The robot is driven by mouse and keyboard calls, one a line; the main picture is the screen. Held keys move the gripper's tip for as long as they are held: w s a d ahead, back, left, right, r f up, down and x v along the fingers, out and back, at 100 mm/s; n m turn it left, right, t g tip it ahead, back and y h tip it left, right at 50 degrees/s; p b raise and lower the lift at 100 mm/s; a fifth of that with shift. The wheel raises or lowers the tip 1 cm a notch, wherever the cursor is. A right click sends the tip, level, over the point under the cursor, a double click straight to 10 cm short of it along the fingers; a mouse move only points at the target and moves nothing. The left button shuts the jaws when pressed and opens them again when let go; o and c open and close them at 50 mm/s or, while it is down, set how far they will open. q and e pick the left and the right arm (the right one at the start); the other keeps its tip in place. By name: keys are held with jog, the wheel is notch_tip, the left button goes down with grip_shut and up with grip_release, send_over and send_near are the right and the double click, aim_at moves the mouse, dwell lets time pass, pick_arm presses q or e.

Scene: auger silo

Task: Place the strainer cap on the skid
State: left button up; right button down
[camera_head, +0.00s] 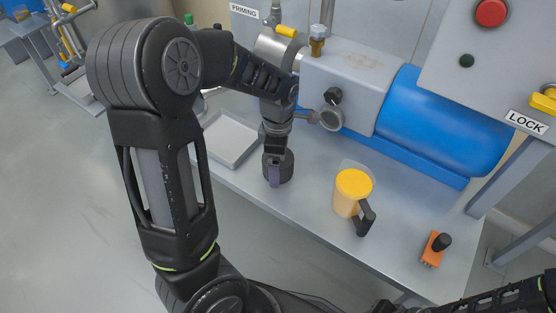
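The strainer cap, a dark round piece (286,168), is at my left gripper (276,174), low over the front part of the grey skid top (312,196). One purple-grey finger lies against the near side of the cap, and the gripper looks shut on it. The far finger is hidden behind the cap. I cannot tell whether the cap's underside touches the skid. My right gripper is out of view; only part of that arm shows at the bottom right.
A grey tray (232,160) lies left of the cap. A yellow-filled jug (349,205) with a black handle and an orange block with a black knob (432,249) stand to the right. Behind are a pump with an open round port (330,118) and a blue motor (440,125).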

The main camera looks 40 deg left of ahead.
pick_arm(q)
notch_tip(320, 180, up, 12)
jog(key=p, duration=0.3)
jog(key=shift+r+p, duration=0.2)
jog(key=shift+p, duration=0.2)
dwell(0.4)
